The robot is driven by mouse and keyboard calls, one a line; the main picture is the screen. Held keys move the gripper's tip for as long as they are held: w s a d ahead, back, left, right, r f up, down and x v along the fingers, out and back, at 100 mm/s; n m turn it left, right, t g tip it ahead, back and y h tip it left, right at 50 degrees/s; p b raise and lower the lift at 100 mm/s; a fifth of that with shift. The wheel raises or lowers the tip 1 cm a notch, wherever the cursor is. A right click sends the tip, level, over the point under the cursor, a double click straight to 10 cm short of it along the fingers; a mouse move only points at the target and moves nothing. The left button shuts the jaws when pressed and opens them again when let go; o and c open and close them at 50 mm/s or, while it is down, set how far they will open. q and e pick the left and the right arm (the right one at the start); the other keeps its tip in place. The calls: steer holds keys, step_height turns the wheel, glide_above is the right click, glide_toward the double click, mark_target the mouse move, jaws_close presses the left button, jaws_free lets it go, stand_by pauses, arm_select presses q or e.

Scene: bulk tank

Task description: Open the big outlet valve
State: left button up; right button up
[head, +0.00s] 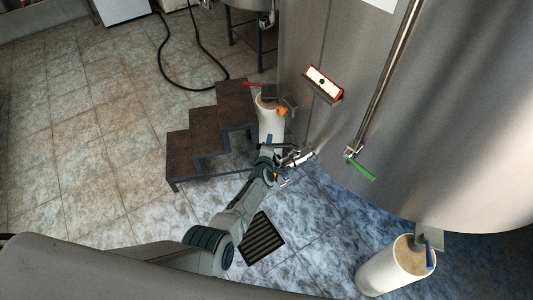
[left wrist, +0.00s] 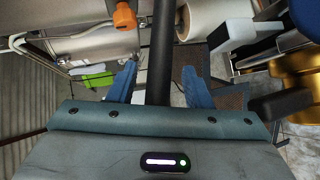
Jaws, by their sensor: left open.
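The big steel tank (head: 430,110) fills the right of the head view. My left gripper (head: 283,157) is low beside the tank's left lower side. In the left wrist view the blue fingers of my left gripper (left wrist: 161,86) are open. A dark bar (left wrist: 162,45) runs between them, with a gap on each side; I cannot tell whether it is the outlet valve's handle. A silvery fitting (head: 299,157) shows at my gripper in the head view, partly hidden. A green handle (head: 363,171) sits to its right on a pipe; green also shows in the left wrist view (left wrist: 98,80). My right gripper is not in view.
Brown steps (head: 205,132) stand left of my gripper. A white cylinder (head: 270,125) with an orange part (head: 282,111) is behind it. Another white cylinder (head: 385,272) with a blue part stands at lower right. A floor drain (head: 261,240) lies below. Tiled floor is clear at left.

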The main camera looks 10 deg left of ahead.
arm_select(q)
steer(key=p+v, duration=0.2)
steer(key=v, duration=0.7)
steer(key=shift+s, duration=0.4)
steer(key=shift+r, duration=0.15)
